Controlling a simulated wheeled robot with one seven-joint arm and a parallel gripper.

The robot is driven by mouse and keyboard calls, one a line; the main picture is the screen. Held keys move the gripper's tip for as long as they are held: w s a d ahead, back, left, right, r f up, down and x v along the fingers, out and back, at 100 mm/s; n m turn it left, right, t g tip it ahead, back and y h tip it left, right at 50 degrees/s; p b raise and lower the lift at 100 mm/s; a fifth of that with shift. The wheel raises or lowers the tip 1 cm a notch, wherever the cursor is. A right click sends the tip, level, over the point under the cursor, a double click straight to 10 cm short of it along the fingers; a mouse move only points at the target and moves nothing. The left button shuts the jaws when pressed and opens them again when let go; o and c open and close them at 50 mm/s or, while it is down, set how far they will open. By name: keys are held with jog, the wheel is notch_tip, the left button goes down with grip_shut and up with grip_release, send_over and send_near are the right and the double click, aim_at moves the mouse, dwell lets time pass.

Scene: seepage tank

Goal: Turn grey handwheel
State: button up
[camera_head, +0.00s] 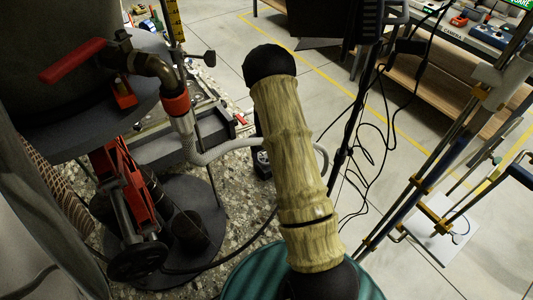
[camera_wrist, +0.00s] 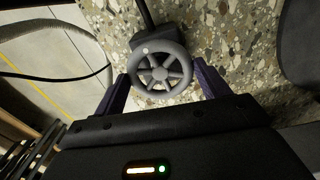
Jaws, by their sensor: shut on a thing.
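The grey handwheel (camera_wrist: 160,66) is in the upper middle of the wrist view, a spoked ring with a small pale spot on its rim. It sits on a dark grey body with a stem running up from it. My gripper (camera_wrist: 159,73) has one purple finger on each side of the wheel, shut on its rim.
In the head view, a red-handled valve (camera_head: 75,60) and a red jack-like frame (camera_head: 123,190) with a dark handwheel (camera_head: 137,258) stand at left. A pale hose (camera_head: 215,152) and loose black cables (camera_head: 372,150) lie nearby. Speckled stone surface (camera_wrist: 225,45) surrounds the wheel.

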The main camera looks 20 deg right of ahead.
jog(key=m, duration=0.4)
jog(key=shift+m, duration=0.4)
jog(key=m, duration=0.5)
jog(key=shift+w+r, duration=0.1)
jog(key=o, duration=1)
jog(key=shift+a, duration=0.1)
notch_tip(320, 180, up, 17)
jog(key=shift+r+b, duration=0.15)
jog(key=shift+b, duration=0.5)
